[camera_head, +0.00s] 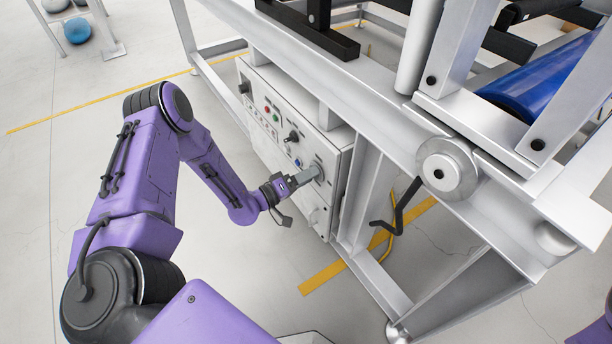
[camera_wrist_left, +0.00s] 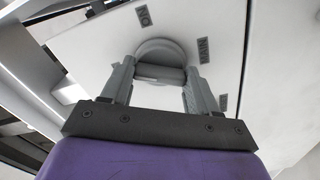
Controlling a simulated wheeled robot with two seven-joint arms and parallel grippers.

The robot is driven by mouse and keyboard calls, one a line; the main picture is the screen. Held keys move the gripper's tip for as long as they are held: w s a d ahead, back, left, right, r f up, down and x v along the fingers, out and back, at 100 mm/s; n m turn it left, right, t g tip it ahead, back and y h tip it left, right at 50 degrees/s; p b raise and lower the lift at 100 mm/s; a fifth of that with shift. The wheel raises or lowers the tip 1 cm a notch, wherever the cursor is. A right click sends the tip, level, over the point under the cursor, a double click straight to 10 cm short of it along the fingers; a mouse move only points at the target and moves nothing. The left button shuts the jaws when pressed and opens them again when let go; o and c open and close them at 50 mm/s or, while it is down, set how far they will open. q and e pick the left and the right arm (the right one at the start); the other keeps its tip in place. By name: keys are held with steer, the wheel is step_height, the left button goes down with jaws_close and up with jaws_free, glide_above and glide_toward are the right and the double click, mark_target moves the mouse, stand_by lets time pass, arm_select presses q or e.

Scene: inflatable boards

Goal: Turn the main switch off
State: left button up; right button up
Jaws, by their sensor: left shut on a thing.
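The main switch (camera_head: 319,169) is a round grey rotary knob low on the right part of a light grey control panel's front. In the left wrist view the switch (camera_wrist_left: 160,55) shows as a round disc with a raised grip bar across it. A label "ON" and a label "MAIN" are beside it, and a third label is too small to read. My left gripper (camera_head: 307,176) reaches the panel from the left. In the wrist view its two fingers (camera_wrist_left: 158,80) are on either side of the grip bar, shut on it. My right gripper is out of view.
The control panel (camera_head: 262,118) has other knobs and coloured buttons. It sits inside a grey metal frame (camera_head: 420,130) with a handwheel (camera_head: 447,170) and a black bent lever (camera_head: 398,212). A blue roll (camera_head: 540,75) lies at the right.

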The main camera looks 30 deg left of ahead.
arm_select(q)
steer(key=n, duration=0.5)
steer(key=shift+p, duration=0.3)
steer(key=shift+n, duration=0.3)
steer(key=o, duration=1.1)
steer(key=shift+c, duration=0.2)
steer(key=p+v, duration=0.2)
steer(key=v, duration=0.8)
steer(key=shift+s, duration=0.25)
